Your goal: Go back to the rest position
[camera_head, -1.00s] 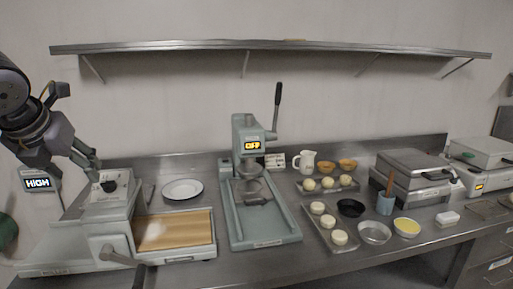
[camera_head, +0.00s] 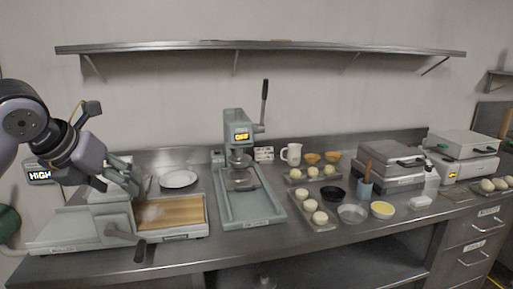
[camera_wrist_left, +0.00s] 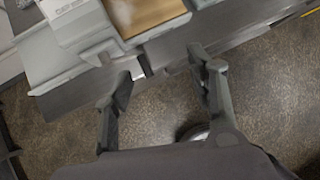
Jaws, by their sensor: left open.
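My left gripper (camera_head: 122,180) is at the left of the head view, in front of and above the grey machine with the HIGH display (camera_head: 40,175). In the left wrist view my left gripper (camera_wrist_left: 165,80) has its two fingers spread apart with nothing between them. Below it there is brown floor, and the counter edge lies just ahead of the fingertips. My right gripper does not show in either view.
A steel counter (camera_head: 300,238) carries a grey press (camera_head: 240,165), a white plate (camera_head: 178,179), a wooden board (camera_head: 172,211), dough trays, bowls and griddles (camera_head: 390,165). A long shelf (camera_head: 260,46) hangs above. The machine's lever (camera_head: 140,250) sticks out at the front.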

